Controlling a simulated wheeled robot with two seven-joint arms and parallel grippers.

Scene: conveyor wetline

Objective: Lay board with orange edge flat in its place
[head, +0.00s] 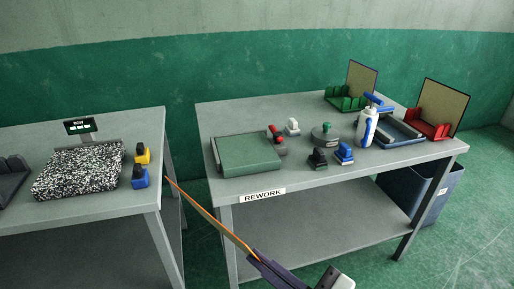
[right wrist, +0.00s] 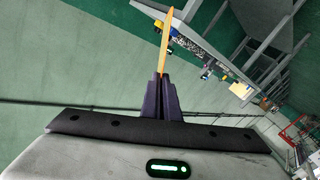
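The board with the orange edge (head: 208,219) shows almost edge-on in the head view as a thin orange strip, in front of the gap between the two tables. In the right wrist view the board (right wrist: 166,42) stands out from between the dark fingers. My right gripper (head: 257,257) is shut on its near end; the fingers also show in the right wrist view (right wrist: 161,84). The board is tilted in the head view, and its broad faces are mostly hidden. My left gripper is not in view.
The left table holds a speckled block (head: 80,170), a small sign (head: 80,126) and yellow (head: 142,155) and blue (head: 139,178) items. The REWORK table (head: 300,184) holds a green slab (head: 245,153), a white bottle (head: 367,130), a blue tray (head: 408,136), and green (head: 345,103) and red (head: 428,128) racks with boards.

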